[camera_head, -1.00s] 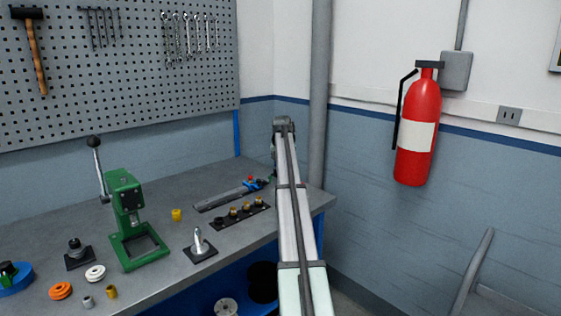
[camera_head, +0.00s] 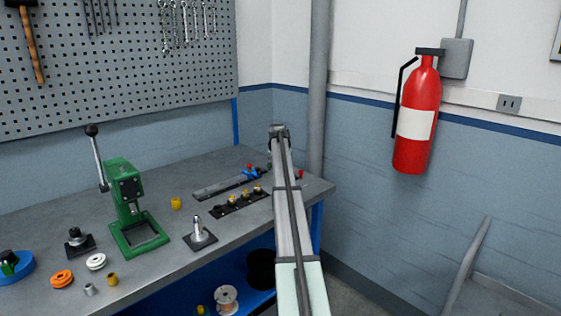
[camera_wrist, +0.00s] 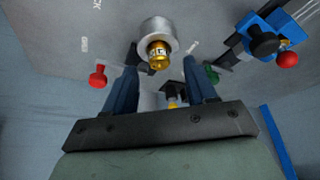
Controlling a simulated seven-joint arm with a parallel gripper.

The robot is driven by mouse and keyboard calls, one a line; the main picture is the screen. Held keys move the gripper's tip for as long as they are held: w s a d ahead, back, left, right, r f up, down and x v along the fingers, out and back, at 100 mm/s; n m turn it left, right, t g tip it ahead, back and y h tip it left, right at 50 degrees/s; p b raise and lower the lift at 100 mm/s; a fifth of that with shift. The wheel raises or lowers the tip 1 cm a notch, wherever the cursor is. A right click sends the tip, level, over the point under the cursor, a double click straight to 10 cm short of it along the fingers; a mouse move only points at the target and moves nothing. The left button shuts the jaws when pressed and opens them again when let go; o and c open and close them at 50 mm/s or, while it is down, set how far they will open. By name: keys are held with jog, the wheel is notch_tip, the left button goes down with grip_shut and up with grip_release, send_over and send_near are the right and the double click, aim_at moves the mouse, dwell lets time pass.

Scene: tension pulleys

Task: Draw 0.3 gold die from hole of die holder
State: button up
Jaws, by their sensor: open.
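The die holder (camera_head: 240,205) is a dark strip on the bench, left of my arm in the head view, with several small gold dies (camera_head: 245,195) standing in it. In the wrist view a gold die (camera_wrist: 158,56) with dark markings shows against a silver round part (camera_wrist: 158,30). My gripper (camera_wrist: 162,60) is open, its two dark blue fingers on either side of the gold die in the picture. I see no contact and cannot tell the depth between them. The die's size marking is not readable.
A blue clamp with black and red knobs (camera_wrist: 265,42) is at right in the wrist view; a red knob (camera_wrist: 97,76) and a green knob (camera_wrist: 211,75) flank the fingers. A green press (camera_head: 130,205) and a metal post on a plate (camera_head: 199,232) stand left of the arm.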

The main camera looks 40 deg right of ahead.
jog(key=shift+x, duration=1.25)
jog(key=shift+c, duration=0.4)
grip_shut()
